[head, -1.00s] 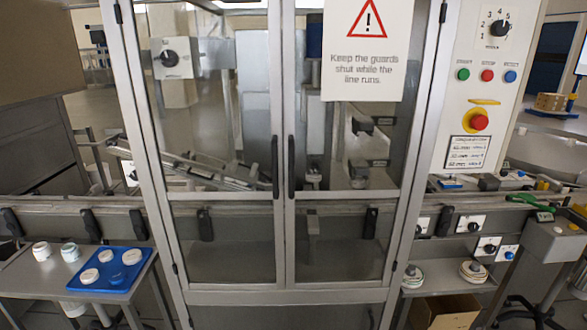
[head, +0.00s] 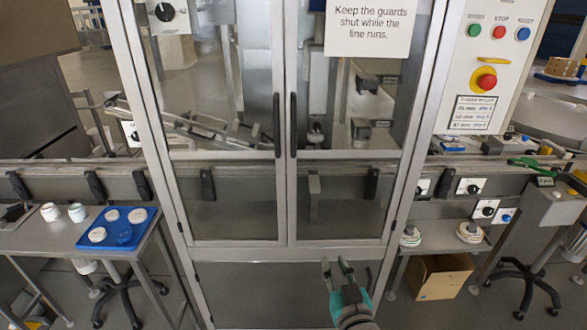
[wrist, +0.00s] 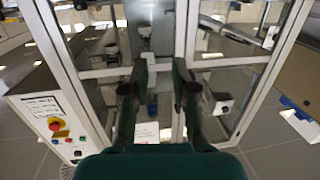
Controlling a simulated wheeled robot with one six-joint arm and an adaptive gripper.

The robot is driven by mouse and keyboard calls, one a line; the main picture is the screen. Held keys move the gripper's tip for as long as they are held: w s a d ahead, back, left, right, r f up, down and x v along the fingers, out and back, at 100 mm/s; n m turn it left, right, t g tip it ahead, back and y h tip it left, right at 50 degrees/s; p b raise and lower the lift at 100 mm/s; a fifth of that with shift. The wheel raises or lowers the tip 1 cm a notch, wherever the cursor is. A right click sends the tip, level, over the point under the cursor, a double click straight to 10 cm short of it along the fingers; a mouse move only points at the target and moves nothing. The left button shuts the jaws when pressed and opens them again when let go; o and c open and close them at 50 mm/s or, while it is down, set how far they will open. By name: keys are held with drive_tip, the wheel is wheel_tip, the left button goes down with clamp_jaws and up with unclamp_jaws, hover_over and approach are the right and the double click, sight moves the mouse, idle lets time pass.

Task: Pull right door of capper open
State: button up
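The capper is a tall metal-framed cabinet with two glazed doors, both shut. The right door (head: 345,200) has a dark vertical handle (head: 293,125) at its inner edge, beside the left door's matching handle (head: 277,125). In the wrist view the scene looks upside down, and the right door (wrist: 98,73) lies on the left. My gripper (head: 338,264) is in front of the lower cabinet, below and right of the handles, and touches neither. Its two dark fingers stand apart and empty in the wrist view (wrist: 159,68). The fingers may hide part of the handles there.
A control panel with a red emergency button (head: 486,82) stands right of the capper. A side table with a blue tray (head: 90,240) of white lids is at the left. A cardboard box (head: 440,277) sits low at the right, near a stool (head: 522,280).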

drive_tip(key=w+a+r, duration=0.4)
drive_tip(key=w+r, duration=0.4)
drive_tip(key=r, duration=0.3)
drive_tip(key=y, duration=0.1)
approach(294, 127)
drive_tip(key=shift+t, duration=0.4)
drive_tip(key=w, duration=0.3)
drive_tip(key=w+a, duration=0.1)
drive_tip(key=w, duration=0.3)
drive_tip(key=w+a, duration=0.1)
drive_tip(key=w, duration=0.2)
drive_tip(key=shift+w+f, duration=0.3)
drive_tip(key=shift+f, duration=0.1)
clamp_jaws()
